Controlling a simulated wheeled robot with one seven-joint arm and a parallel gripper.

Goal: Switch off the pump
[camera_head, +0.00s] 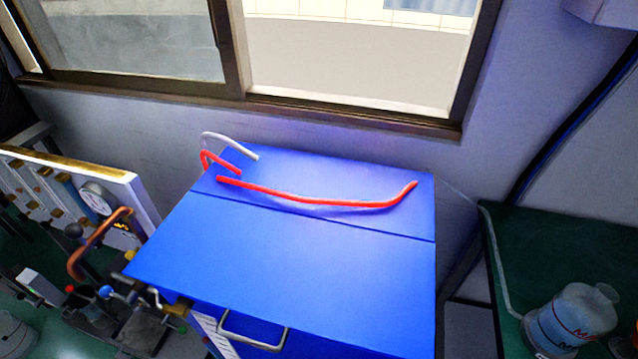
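I cannot pick out a pump or its switch for certain. A large blue box (300,262) with a flat top fills the middle of the view. A metal handle (252,332) is on its front side. At the left, a pale panel (130,190) carries a round gauge (96,197) and a bent copper pipe (88,250). Below it is a cluster of small fittings (100,305), with a red knob or cap among them, too small to tell apart. My gripper is not in view.
A red tube (310,201) and a white tube (230,140) lie on the blue box. A window (345,60) is behind. A dark green table (540,240) at the right bears a clear plastic container (580,315). A black cable (565,135) runs down the wall.

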